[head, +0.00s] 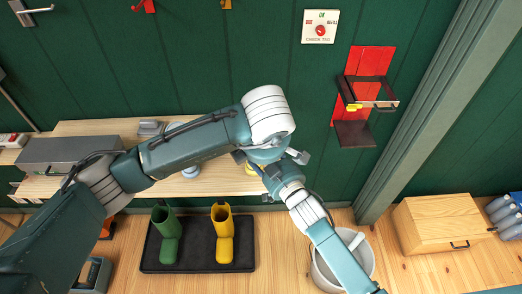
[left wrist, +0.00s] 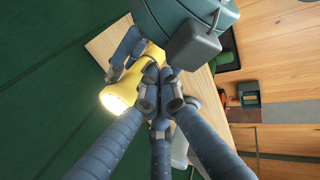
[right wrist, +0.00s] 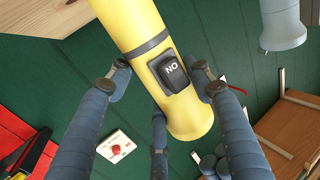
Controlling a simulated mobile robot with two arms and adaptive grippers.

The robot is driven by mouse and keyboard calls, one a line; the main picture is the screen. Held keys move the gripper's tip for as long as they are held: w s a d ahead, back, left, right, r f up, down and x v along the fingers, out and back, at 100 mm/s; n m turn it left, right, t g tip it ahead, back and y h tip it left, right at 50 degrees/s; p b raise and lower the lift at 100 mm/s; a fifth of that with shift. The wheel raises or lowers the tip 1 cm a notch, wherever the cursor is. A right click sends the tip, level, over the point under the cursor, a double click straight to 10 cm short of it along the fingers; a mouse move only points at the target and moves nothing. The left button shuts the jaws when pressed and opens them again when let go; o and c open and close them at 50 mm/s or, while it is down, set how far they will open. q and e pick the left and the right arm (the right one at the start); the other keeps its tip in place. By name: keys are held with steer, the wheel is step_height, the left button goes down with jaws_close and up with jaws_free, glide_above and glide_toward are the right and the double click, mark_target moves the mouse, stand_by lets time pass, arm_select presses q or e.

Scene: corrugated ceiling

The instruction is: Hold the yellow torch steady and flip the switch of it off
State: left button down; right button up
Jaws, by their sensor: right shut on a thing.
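The yellow torch (right wrist: 150,45) fills the middle of the right wrist view, with a black switch (right wrist: 170,72) lettered ON, upside down. Its lens glows in the left wrist view, where the yellow head (left wrist: 122,92) shows. My right gripper (right wrist: 160,88) is shut on the torch, fingers on either side of the switch. My left gripper (left wrist: 160,80) has its fingertips drawn together, close beside the torch; whether they touch it I cannot tell. In the head view my arms hide most of the torch; a bit of yellow (head: 251,169) shows.
A wooden bench (head: 90,128) with a grey toolbox (head: 68,154) stands behind. Below are green (head: 165,235) and yellow boots (head: 222,234) on a black tray (head: 195,268), and a white bucket (head: 350,268). A red wall holder (head: 370,60) hangs at right.

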arm_select(q)
steer(key=x, duration=0.5)
steer(key=g, duration=0.1)
steer(key=w+g, duration=0.1)
steer(key=g, duration=0.1)
steer(key=shift+w+r, duration=0.3)
steer(key=shift+r, duration=0.05)
arm_select(e)
steer(key=shift+w+f, duration=0.1)
arm_select(q)
steer(key=shift+s+r, duration=0.1)
steer(key=shift+r, duration=0.75)
